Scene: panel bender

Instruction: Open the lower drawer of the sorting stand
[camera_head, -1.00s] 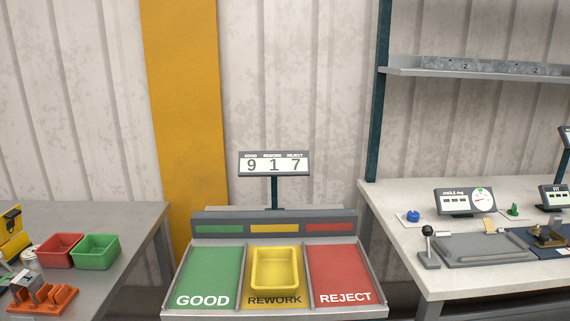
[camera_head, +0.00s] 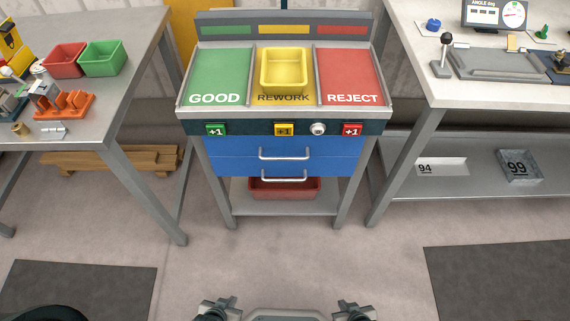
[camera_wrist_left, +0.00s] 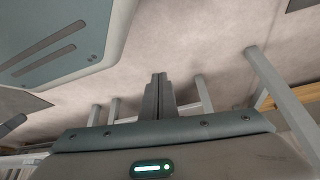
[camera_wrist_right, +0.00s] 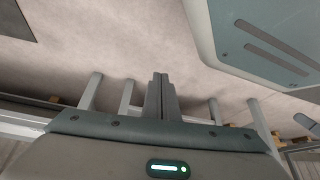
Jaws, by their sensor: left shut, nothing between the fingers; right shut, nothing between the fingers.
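The sorting stand (camera_head: 186,112) is in the middle of the head view. Two blue drawer fronts sit one above the other under its button strip, each with a silver bar handle. The upper drawer (camera_head: 230,146) and the lower drawer (camera_head: 232,167) both look shut. The lower handle (camera_head: 284,178) hangs in front of a red bin. My left gripper (camera_wrist_left: 158,76) and right gripper (camera_wrist_right: 160,76) are shut and empty in their wrist views, over bare floor. In the head view, parts of my arms show at the bottom edge, well short of the stand.
The red bin (camera_head: 262,190) rests on the stand's low shelf (camera_head: 312,203). A yellow tray (camera_head: 284,84) sits on the REWORK section. Tables flank the stand: left (camera_head: 128,62), right (camera_head: 450,92). The floor before the stand is clear, with dark mats at both sides.

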